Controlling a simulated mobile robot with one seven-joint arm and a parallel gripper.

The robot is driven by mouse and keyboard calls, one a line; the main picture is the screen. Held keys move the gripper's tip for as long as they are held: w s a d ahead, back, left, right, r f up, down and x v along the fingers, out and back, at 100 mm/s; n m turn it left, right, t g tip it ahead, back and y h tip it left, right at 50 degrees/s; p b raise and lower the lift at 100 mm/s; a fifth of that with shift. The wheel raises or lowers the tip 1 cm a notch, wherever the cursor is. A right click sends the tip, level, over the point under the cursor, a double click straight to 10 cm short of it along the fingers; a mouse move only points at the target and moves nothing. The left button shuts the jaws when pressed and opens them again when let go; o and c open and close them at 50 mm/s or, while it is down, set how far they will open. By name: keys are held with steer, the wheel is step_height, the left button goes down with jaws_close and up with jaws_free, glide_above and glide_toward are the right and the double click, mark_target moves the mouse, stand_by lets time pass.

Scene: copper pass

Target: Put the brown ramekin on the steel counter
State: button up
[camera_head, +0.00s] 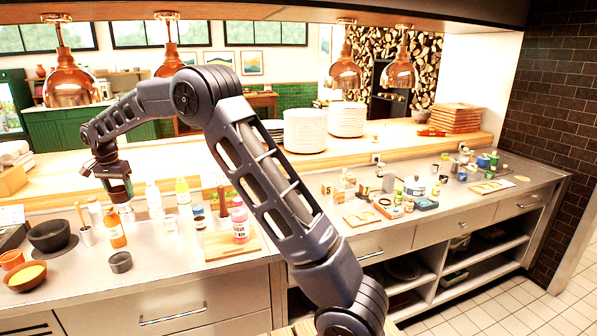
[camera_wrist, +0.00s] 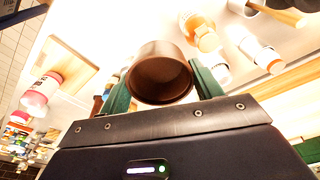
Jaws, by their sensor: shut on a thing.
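The brown ramekin (camera_wrist: 160,78) is between the two green fingers of my gripper (camera_wrist: 162,86) in the wrist view, with its round rim facing the camera. My gripper (camera_head: 118,188) is shut on it. In the head view the gripper hangs at the left, above the back part of the steel counter (camera_head: 168,268). The ramekin is hard to make out there behind the fingers. I cannot tell exactly how high it is above the surface.
Orange (camera_head: 115,228), white (camera_head: 154,200) and yellow (camera_head: 184,196) bottles crowd around below the gripper. A dark grey cup (camera_head: 120,263) stands nearer the front. A black bowl (camera_head: 49,236) is at left. A cutting board (camera_head: 222,245) with a pink bottle (camera_head: 240,225) is at right.

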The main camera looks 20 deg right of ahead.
steer(key=w+d+m, duration=0.3)
steer(key=w+d, duration=0.1)
steer(key=d, duration=1)
steer(key=w+d+m, duration=0.2)
steer(key=w+d, duration=0.2)
steer(key=d, duration=1)
steer(key=w+d+m, duration=0.3)
steer(key=w+d, duration=0.1)
steer(key=d, duration=1)
steer(key=s+d+m, duration=0.2)
steer(key=s+d, duration=0.2)
steer(key=d, duration=0.8)
steer(key=s+d+m+g, duration=0.1)
steer(key=s+d+m, duration=0.25)
steer(key=d, duration=0.85)
steer(key=s+d+m, duration=0.2)
steer(key=s+d, duration=0.2)
steer(key=d, duration=0.8)
steer(key=shift+h, duration=0.4)
steer(key=f, duration=2)
steer(key=shift+s+d, duration=0.1)
steer(key=shift+s, duration=0.1)
steer(key=shift+f, duration=0.2)
steer(key=o, duration=1)
